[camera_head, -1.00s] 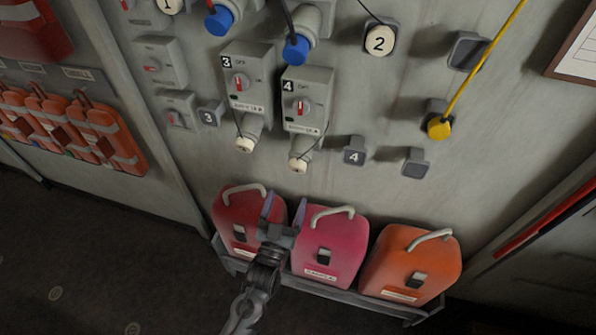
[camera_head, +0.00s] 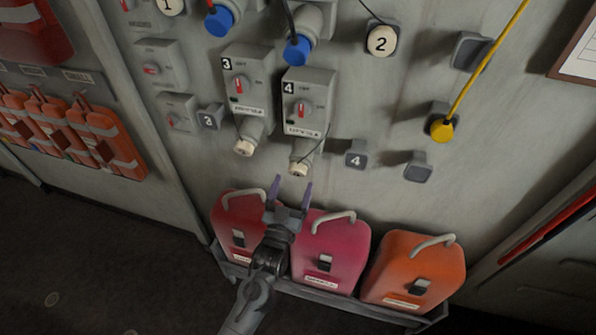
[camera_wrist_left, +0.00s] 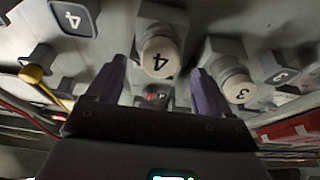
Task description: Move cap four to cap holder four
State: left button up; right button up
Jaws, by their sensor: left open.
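Cap four (camera_head: 299,169) is a cream cap on the socket below the grey switch box marked 4 (camera_head: 307,100), with a thin cord on it. In the left wrist view cap four (camera_wrist_left: 161,58) shows its number upside down. Cap holder four (camera_head: 356,155) is a grey square block marked 4 on the wall, right of the cap; it also shows at the upper left of the left wrist view (camera_wrist_left: 73,18). My left gripper (camera_head: 290,190) is open and empty, just below cap four, its purple fingers pointing up. In the wrist view the cap appears between and beyond the fingers, not touched.
Cap three (camera_head: 243,147) hangs close on the left, with holder three (camera_head: 209,117) beyond it. Pink and orange canisters (camera_head: 333,248) stand in a rack below. A yellow plug (camera_head: 441,129) with its cord is at the right, above a blank holder (camera_head: 418,168).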

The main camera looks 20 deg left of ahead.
aim_at(296, 174)
pick_arm(q)
jog(key=shift+x, duration=1.8)
dwell(0.4)
